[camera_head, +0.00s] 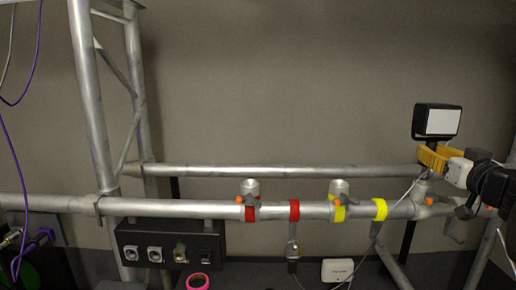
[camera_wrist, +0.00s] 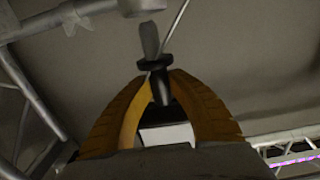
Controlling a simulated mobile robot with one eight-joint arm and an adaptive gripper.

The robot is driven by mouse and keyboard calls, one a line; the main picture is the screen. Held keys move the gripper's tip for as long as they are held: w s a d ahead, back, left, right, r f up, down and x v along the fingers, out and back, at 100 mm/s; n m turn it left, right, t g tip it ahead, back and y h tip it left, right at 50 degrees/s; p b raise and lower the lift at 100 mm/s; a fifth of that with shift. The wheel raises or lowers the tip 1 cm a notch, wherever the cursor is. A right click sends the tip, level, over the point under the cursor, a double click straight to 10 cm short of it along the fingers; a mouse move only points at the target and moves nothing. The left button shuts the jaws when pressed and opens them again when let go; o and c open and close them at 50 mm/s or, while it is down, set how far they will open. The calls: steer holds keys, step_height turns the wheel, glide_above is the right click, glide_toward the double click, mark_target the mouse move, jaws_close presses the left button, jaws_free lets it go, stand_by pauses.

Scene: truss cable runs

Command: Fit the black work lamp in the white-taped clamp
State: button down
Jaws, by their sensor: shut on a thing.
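The black work lamp (camera_head: 437,121), with a pale square face, is upright above the right end of the front pipe. My gripper (camera_head: 432,157) is shut on its stem just below the head. In the wrist view, my yellow fingers (camera_wrist: 160,88) close around the stem; the grey spigot (camera_wrist: 149,40) sticks out beyond them, and the lamp's pale face (camera_wrist: 168,137) shows between them. A grey clamp (camera_head: 423,190) with an orange part sits on the pipe below my gripper. I cannot make out white tape on it. The spigot's end appears close to a metal piece (camera_wrist: 140,5); contact is unclear.
A red-taped clamp (camera_head: 251,198) and a yellow-taped clamp (camera_head: 340,198) stand on the front pipe (camera_head: 175,208). A rear pipe (camera_head: 270,171) runs behind. A thin cable (camera_head: 402,196) hangs near my gripper. A black socket box (camera_head: 170,242) hangs at left.

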mark_target(428, 171)
steer(key=shift+f+b, duration=1.8)
steer(key=shift+f, duration=0.55)
stand_by(0.3)
steer(key=c, duration=1.2)
jaws_free()
steer(key=shift+s, duration=0.15)
steer(key=s, duration=1.2)
steer(key=shift+w+f, duration=0.1)
steer(key=shift+f, duration=0.05)
